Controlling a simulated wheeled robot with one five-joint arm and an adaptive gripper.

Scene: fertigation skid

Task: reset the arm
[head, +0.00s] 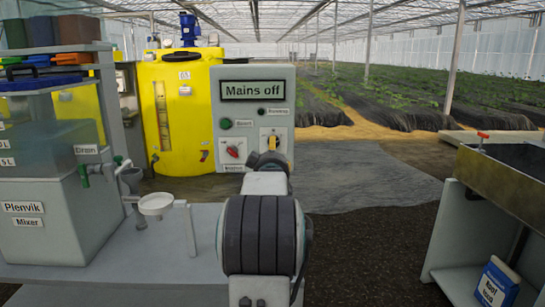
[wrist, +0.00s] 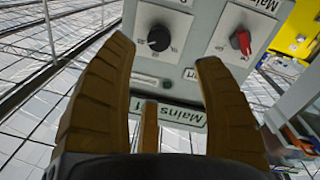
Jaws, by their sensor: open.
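My arm reaches forward in the middle of the head view, and my gripper (head: 267,162) is in front of the lower right of a grey control box (head: 225,85). In the wrist view my gripper (wrist: 165,50) is open, with a brown finger on each side and nothing between them. A black rotary knob (wrist: 159,39) on a white plate shows between the fingertips; I cannot tell if they touch it. A red knob (wrist: 241,42) shows to its right. The box's display (head: 254,90) reads "Mains off", with a green button (head: 226,124) below it.
A yellow tank (head: 172,80) stands behind the box. At left are a mixer tank (head: 45,235) and a white cup (head: 156,204) on a grey bench (head: 120,280). A trough (head: 515,180) stands at right, above a blue-white container (head: 496,284). The floor between is clear.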

